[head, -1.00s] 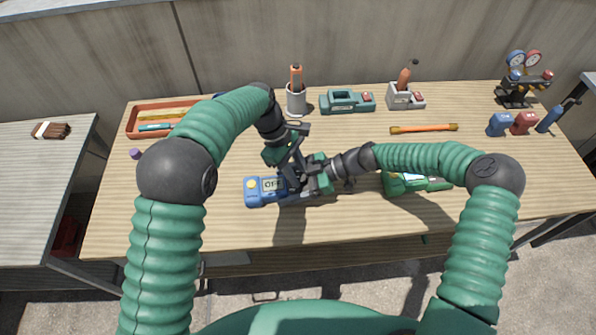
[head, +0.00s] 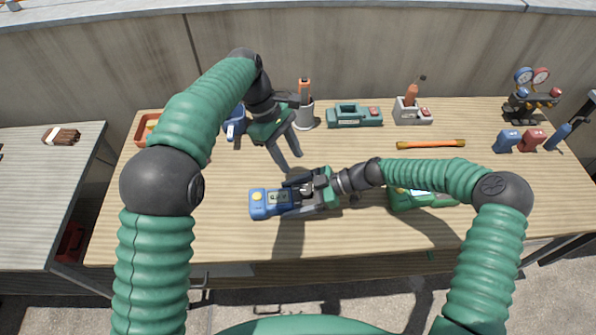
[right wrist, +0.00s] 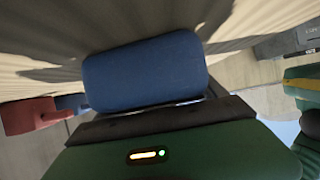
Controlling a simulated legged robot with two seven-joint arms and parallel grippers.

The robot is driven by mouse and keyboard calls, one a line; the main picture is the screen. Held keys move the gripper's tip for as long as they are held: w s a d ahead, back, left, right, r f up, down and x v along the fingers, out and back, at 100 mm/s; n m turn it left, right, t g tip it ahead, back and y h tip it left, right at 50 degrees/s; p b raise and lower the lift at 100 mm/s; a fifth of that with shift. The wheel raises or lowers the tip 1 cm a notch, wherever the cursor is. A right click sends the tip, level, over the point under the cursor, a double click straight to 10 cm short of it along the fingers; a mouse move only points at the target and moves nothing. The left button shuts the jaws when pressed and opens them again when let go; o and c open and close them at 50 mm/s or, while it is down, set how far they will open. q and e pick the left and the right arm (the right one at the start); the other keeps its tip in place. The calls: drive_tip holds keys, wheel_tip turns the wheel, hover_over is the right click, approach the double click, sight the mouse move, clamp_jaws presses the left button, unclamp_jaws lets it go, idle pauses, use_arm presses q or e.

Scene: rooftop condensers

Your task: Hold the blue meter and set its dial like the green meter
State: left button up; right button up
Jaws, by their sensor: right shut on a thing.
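The blue meter (head: 259,204) lies level at the front middle of the table, with a yellow button and a small display whose text I cannot read surely. My right gripper (head: 300,195) is shut on it and covers much of its right part, including the dial. In the right wrist view the meter's blue body (right wrist: 145,70) is between the jaws. My left gripper (head: 289,160) is open and empty, above and behind the meter, fingers pointing down and apart from it. The green meter (head: 425,201) lies to the right, partly hidden under my right arm; its dial cannot be read.
At the back stand a grey cup (head: 305,117) with an orange-handled tool, a green device (head: 354,116) and a grey holder (head: 412,113). An orange rod (head: 431,144) lies right of centre. A gauge set (head: 530,100) stands at the right. The front edge is clear.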

use_arm(q)
drive_tip(key=shift+w+a+r, duration=0.1)
drive_tip(key=shift+a+r, duration=0.15)
drive_tip(key=shift+r, duration=0.35)
drive_tip(key=n+h, duration=0.4)
drive_tip(key=h, duration=0.2)
approach(303, 190)
drive_tip(key=shift+s+a+f, duration=0.25)
drive_tip(key=shift+s+a, duration=0.2)
drive_tip(key=shift+a, duration=0.1)
drive_tip(key=s+a+n+t+h, duration=0.1)
drive_tip(key=n+t, duration=0.1)
drive_tip(key=s+a+f+n+t+h, duration=0.1)
drive_tip(key=a+n+h, duration=0.1)
drive_tip(key=shift+s+n+t+h, duration=0.25)
drive_tip(key=shift+n+t+h, duration=0.05)
drive_tip(key=shift+t, duration=0.1)
drive_tip(key=shift+d, duration=0.1)
drive_tip(key=x, duration=1.1)
drive_tip(key=shift+w+d+f, duration=0.15)
drive_tip(key=shift+d+f, duration=0.05)
drive_tip(key=shift+d, duration=0.15)
drive_tip(key=shift+c, duration=0.2)
